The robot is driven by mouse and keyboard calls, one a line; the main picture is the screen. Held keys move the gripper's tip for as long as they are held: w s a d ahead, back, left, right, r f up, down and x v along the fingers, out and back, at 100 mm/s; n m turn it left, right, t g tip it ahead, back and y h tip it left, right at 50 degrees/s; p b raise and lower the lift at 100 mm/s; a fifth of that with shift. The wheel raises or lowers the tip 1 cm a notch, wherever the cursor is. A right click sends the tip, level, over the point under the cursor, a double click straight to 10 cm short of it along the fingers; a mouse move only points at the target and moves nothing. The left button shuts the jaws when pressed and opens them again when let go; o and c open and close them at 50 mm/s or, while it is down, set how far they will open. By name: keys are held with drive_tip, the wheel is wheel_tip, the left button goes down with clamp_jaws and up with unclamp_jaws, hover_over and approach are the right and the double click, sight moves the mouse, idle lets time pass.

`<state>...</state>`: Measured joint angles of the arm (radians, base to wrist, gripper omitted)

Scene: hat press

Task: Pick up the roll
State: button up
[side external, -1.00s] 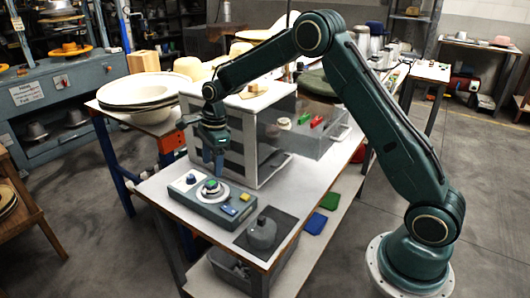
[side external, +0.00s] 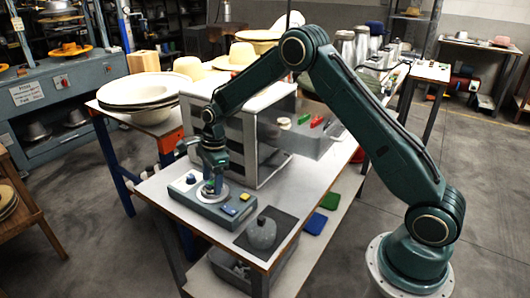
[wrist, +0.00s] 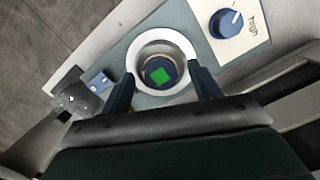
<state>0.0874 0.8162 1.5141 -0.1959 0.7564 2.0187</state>
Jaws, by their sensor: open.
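A pale ring-shaped roll (side external: 224,190) lies flat on top of the grey-blue control box (side external: 208,208) at the front of the table. In the wrist view the roll (wrist: 136,62) surrounds a dark round centre with a green square (wrist: 160,75) in it. My gripper (side external: 213,186) points down right over the roll and hides part of it in the side view. In the wrist view my gripper (wrist: 158,75) is open, with one dark blue finger on each side of the roll. I cannot tell whether the fingers touch it.
A blue knob (wrist: 227,23) sits on a white panel beside the roll. Yellow and blue blocks (side external: 229,210) are on the box's right part. A grey rounded object (side external: 262,232) stands on a dark mat to the right. A white-framed cabinet (side external: 250,150) stands close behind.

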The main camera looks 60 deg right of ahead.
sight(212, 183)
idle(0.4)
drive_tip(key=c, duration=1.1)
drive_tip(key=shift+o, duration=0.2)
drive_tip(key=shift+r, duration=0.15)
wheel_tip(212, 183, up, 20)
